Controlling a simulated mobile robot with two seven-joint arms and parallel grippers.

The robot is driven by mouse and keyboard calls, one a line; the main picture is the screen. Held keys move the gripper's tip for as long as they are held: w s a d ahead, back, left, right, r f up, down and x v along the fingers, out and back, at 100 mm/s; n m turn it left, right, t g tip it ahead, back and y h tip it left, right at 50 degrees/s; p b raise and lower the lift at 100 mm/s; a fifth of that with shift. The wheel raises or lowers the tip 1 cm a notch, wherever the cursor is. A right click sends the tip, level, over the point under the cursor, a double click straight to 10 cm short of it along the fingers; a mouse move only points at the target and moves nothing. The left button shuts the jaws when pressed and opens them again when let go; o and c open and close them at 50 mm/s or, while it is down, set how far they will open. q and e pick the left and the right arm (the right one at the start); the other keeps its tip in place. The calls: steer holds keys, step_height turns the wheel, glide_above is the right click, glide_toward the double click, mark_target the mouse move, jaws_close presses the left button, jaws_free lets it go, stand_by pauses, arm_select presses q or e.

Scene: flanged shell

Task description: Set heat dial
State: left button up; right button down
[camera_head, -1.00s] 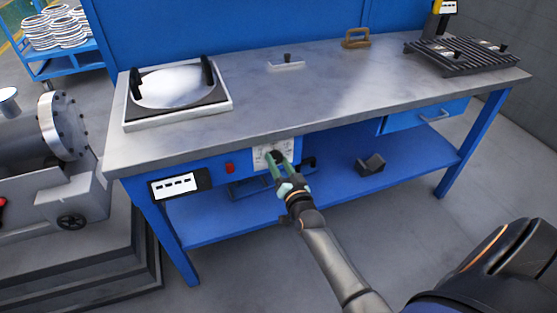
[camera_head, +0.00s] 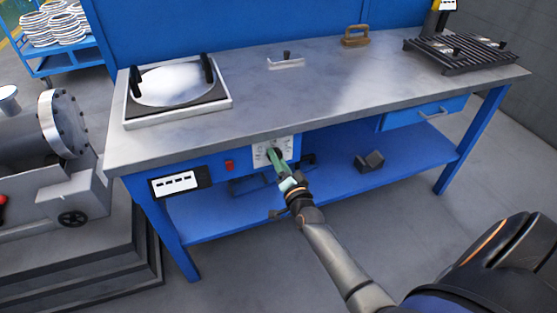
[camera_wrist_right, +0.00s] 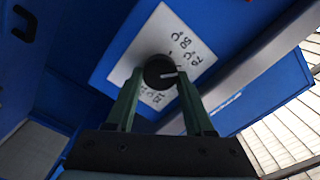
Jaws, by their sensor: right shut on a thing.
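The heat dial (camera_wrist_right: 160,71) is a round black knob with a white pointer line. It sits on a white label plate (camera_head: 285,145) on the bench's blue front panel. In the right wrist view the plate carries temperature marks, among them 50 °C and 70 °C; others are partly hidden. My right gripper (camera_head: 276,157) is at the dial, its green fingers shut on the knob's two sides. It also shows in the right wrist view (camera_wrist_right: 160,85), where the pointer points to the right, slightly upward. My left gripper is not in view.
A red button (camera_head: 229,166) and a black display panel (camera_head: 180,182) are left of the dial. The steel-topped workbench (camera_head: 300,100) carries a framed round plate (camera_head: 172,87) at left and a black grate (camera_head: 468,54) at right. A blue drawer (camera_head: 424,113) is to the right.

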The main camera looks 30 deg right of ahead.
steer(key=shift+c, duration=1.4)
jaws_free()
steer(key=p+v, duration=0.1)
steer(key=v, duration=1.1)
steer(key=shift+s+a+p, duration=0.15)
steer(key=shift+s+p, duration=0.1)
steer(key=shift+p, duration=0.15)
